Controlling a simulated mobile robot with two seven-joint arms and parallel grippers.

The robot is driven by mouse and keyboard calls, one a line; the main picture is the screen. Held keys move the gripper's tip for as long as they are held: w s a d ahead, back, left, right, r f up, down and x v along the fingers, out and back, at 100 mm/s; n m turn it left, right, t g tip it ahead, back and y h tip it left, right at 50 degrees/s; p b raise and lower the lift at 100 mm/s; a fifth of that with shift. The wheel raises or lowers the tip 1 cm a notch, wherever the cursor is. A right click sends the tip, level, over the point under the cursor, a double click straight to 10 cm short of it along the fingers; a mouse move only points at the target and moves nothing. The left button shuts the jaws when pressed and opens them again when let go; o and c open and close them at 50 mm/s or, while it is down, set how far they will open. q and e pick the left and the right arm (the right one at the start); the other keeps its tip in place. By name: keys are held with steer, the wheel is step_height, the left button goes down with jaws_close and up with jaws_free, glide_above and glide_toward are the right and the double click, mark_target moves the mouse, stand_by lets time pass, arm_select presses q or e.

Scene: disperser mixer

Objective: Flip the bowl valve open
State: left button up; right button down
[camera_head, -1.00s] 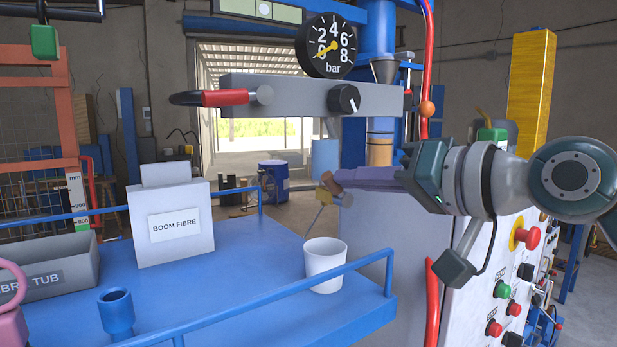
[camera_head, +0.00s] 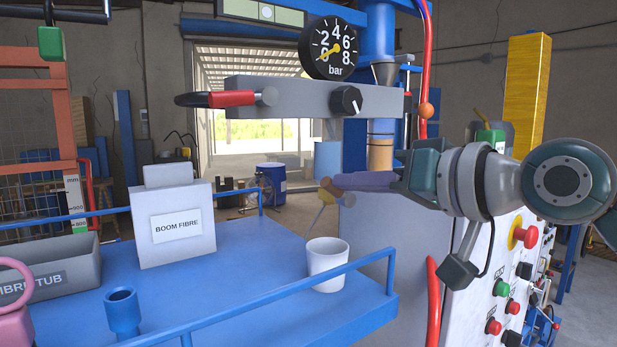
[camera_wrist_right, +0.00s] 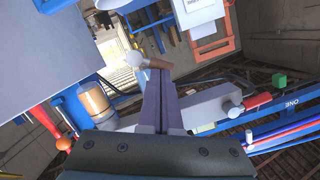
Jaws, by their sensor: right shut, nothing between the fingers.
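My right gripper (camera_head: 338,183) is shut with nothing between its fingers, pointing left in front of the machine. A short brown handle (camera_head: 327,186) with yellowish fittings and a thin rod shows at its fingertips. In the right wrist view the brown handle (camera_wrist_right: 157,64) lies across the ends of the fingers (camera_wrist_right: 160,85), beside a pale knob. It is at or very close to the tips; touching is unclear. A red-handled lever (camera_head: 232,98) points left from the grey panel (camera_head: 310,97). No label shows which is the bowl valve. My left gripper is out of view.
The grey panel with a pressure gauge (camera_head: 328,47) and black knob (camera_head: 346,100) is above my gripper. A button cabinet (camera_head: 490,285) stands right.

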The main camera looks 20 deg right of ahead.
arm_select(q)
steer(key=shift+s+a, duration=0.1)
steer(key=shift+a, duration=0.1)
arm_select(e)
steer(key=shift+s+a+f+n+h, duration=0.15)
steer(key=shift+a+n+h, duration=0.15)
steer(key=shift+n, duration=0.4)
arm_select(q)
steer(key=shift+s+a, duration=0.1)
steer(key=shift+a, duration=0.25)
arm_select(e)
steer(key=shift+a+f+n, duration=0.1)
steer(key=shift+f+n, duration=0.05)
steer(key=shift+n, duration=0.35)
steer(key=shift+a+f+n+h, duration=0.1)
steer(key=shift+f+n+h, duration=0.15)
steer(key=shift+n, duration=0.25)
stand_by(0.3)
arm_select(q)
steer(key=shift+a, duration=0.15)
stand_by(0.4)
